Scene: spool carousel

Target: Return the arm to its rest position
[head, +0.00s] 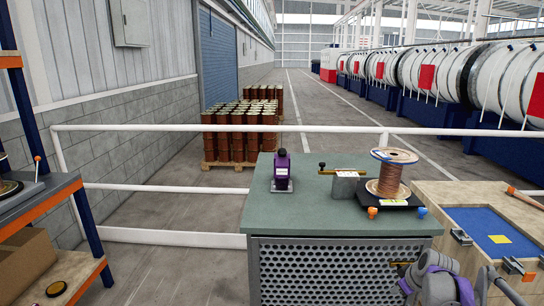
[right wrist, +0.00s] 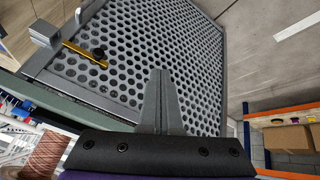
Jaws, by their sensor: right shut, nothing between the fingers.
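My right gripper (head: 406,286) is low at the right front of the green-topped workbench (head: 300,220), by its perforated front. In the right wrist view its two fingers (right wrist: 161,85) are together, with nothing between them, in front of the perforated panel (right wrist: 150,40). My purple and grey right arm (head: 445,288) comes in from the lower right. My left gripper is not in view. A spool of copper wire (head: 388,180) stands upright on a black base on the bench, apart from the gripper.
A purple device (head: 281,172) and a grey block with a brass bar (head: 345,184) stand on the bench. A wooden workbench with a blue tray (head: 480,225) is at right. A shelf rack (head: 60,210) is at left. A white rail (head: 180,188) runs behind the bench.

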